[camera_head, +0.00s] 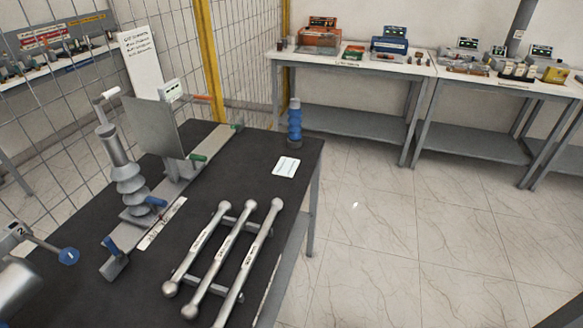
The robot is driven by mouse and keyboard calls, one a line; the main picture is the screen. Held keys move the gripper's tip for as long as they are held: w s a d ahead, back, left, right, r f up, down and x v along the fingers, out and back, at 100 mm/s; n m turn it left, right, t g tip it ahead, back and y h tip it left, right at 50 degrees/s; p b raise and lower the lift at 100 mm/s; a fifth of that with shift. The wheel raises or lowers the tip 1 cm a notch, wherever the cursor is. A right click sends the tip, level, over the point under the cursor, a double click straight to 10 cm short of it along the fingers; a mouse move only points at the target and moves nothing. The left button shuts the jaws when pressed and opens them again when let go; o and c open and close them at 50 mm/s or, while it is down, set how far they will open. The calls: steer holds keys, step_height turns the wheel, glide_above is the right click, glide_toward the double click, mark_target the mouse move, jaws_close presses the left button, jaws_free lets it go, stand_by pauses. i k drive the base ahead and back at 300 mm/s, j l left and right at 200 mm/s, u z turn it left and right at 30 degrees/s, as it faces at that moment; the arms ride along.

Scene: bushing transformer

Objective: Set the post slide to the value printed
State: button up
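A grey ribbed bushing post (128,180) stands on a slide rail (128,262) on the dark-topped table. A white scale strip (161,223) lies along the rail; its marks are too small to read. Blue handles sit on the rail near the post (156,201) and at its near end (113,246). A grey upright plate (155,128) stands behind the post, with a green handle (198,157) beside it. A small white card (285,167) lies on the table and a white sign (139,56) stands behind; their print is unreadable.
Three silver ball-ended bars (228,257) lie on a rack at the table's front right. Two benches (352,66) (497,82) stand behind; the tiled floor at right is clear.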

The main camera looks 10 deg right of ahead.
mark_target(144, 210)
steer(key=i+l+u, duration=0.15)
steer(key=i+l, duration=0.35)
steer(key=i+l+u, duration=0.1)
steer(key=i+l, duration=0.3)
steer(key=l, duration=0.25)
